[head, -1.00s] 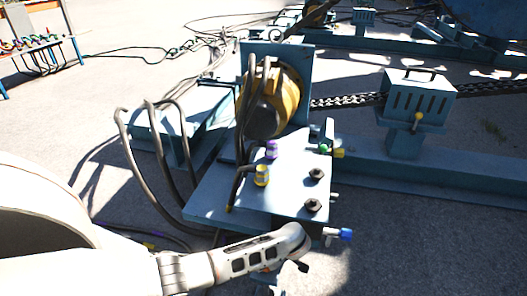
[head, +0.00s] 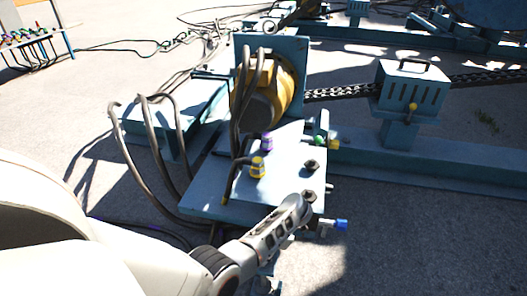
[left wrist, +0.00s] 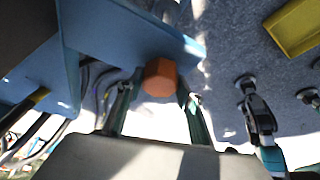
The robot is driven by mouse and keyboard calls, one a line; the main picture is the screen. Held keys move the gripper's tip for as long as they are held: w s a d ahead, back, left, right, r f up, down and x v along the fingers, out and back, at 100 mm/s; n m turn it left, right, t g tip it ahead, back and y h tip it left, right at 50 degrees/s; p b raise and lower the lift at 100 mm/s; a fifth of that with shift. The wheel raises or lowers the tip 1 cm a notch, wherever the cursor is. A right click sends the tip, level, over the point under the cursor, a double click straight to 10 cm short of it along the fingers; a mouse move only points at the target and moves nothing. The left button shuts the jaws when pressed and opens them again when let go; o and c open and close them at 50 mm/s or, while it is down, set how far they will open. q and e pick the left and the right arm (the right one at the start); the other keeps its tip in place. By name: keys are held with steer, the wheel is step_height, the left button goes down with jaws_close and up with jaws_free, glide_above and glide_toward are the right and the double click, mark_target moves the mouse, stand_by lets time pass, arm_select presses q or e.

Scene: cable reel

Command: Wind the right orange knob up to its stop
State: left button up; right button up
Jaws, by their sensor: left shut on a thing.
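In the left wrist view, an orange hexagonal knob (left wrist: 160,77) sits at the edge of a blue plate, between the two fingers of my left gripper (left wrist: 157,95). The fingers are closed on its sides. In the head view my left gripper (head: 298,208) is at the front right corner of the blue table plate (head: 205,200). The orange knob is hidden from the head camera. My right gripper is in neither view.
Black knobs, a yellow fitting (head: 257,168) and a purple fitting (head: 267,142) stand on the plate. A blue-tipped fitting (head: 341,224) sticks out at right. Dark hoses (head: 130,160) arch at left. A yellow reel (head: 270,98) stands behind. Open ground lies at front right.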

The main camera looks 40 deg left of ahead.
arm_select(q)
steer(key=shift+s+d+f+n, duration=0.15)
steer(key=shift+d+n, duration=0.05)
steer(key=shift+n, duration=0.4)
steer(key=o, duration=1.1)
steer(key=shift+a, duration=0.1)
steer(key=shift+w+r, duration=0.2)
steer(key=shift+r, duration=0.05)
steer(key=v, duration=1.1)
steer(key=shift+w+r, duration=0.15)
steer(key=shift+r, duration=0.1)
